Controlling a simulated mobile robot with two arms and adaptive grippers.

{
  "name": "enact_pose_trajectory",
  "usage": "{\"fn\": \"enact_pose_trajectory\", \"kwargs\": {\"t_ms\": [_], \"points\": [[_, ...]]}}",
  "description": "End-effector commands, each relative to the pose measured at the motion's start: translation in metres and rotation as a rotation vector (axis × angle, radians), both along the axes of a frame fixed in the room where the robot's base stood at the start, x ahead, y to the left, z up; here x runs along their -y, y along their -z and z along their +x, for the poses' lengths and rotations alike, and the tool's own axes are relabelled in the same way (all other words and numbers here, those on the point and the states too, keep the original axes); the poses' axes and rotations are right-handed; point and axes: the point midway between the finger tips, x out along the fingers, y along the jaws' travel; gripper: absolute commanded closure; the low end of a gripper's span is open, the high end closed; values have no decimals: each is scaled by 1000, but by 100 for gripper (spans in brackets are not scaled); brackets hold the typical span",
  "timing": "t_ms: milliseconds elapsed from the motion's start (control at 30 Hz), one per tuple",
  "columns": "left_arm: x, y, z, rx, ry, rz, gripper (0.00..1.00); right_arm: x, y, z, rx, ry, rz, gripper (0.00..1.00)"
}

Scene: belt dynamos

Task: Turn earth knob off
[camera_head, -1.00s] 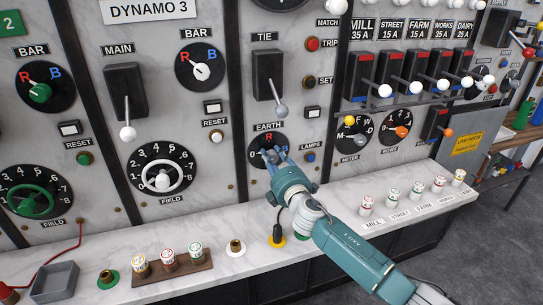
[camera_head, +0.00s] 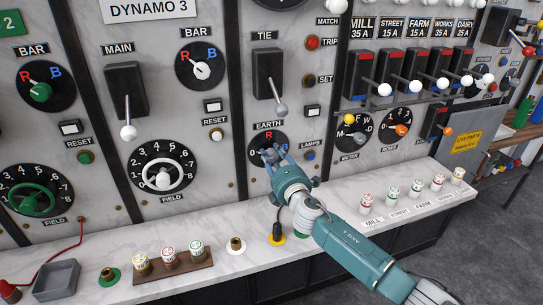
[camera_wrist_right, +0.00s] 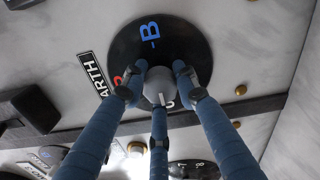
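The earth knob (camera_wrist_right: 158,85) is a grey round knob on a black dial (camera_head: 258,139) under the EARTH label, below the tie lever. In the head view a red R marks the dial's top, and my fingers largely hide the knob. My right gripper (camera_head: 273,152) is at the dial with its fingers around the knob. In the right wrist view, its blue fingers surround the knob closely; whether they press on it is unclear. A white pointer mark on the knob faces down in that view, opposite the blue B. My left gripper is not in view.
The tie lever (camera_head: 281,108) hangs above the dial. The lamps button (camera_head: 309,156) is close to its right.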

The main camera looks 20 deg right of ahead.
Motion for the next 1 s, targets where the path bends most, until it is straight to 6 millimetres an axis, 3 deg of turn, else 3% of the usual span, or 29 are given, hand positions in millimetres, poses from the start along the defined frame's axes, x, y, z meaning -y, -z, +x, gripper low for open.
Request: {"fn": "enact_pose_trajectory", "kwargs": {"t_ms": [100,467,1000], "points": [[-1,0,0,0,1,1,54,6,2,0,-4,11,-3,52],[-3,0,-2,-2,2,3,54,2,0,-6,0,3,0,52],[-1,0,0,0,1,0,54,10,2,-105,-4,7,0,52]]}}
